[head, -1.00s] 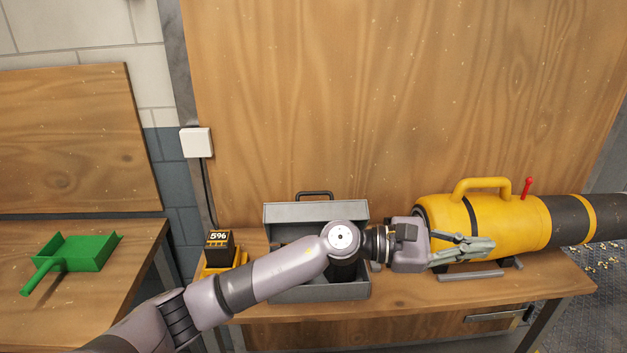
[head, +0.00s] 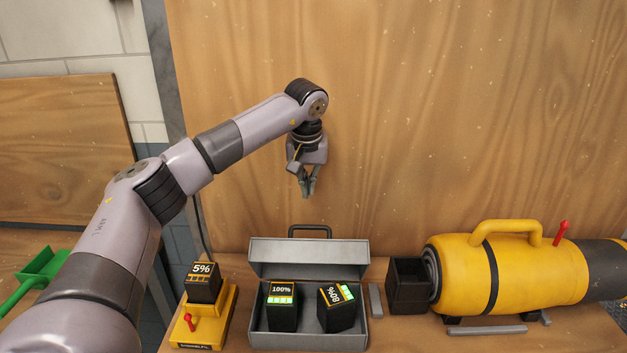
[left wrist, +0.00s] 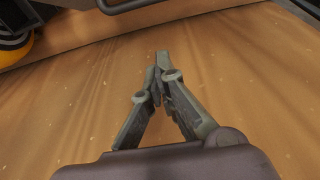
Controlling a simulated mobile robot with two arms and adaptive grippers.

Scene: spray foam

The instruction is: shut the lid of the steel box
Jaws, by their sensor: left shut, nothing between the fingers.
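The grey steel box (head: 258,338) stands on the workbench in the head view. Its lid (head: 308,257) is open and upright at the back, with a dark handle (head: 310,231) on it. Two battery blocks stand inside: one marked 100% (head: 282,308) on the left and a tilted one marked 80% (head: 338,308) on the right. My left gripper (head: 309,194) is shut and empty, pointing down above and behind the lid, apart from it. In the left wrist view its fingertips (left wrist: 161,70) meet in front of wood. A dark handle bar crosses that view's top edge. My right gripper is not in view.
A yellow charger (head: 216,318) holding a 5% battery (head: 203,283) stands left of the box. Right of it are a grey bar (head: 375,301), an open dark holder (head: 407,287) and a large yellow machine (head: 530,275). A wooden panel (head: 450,120) rises behind.

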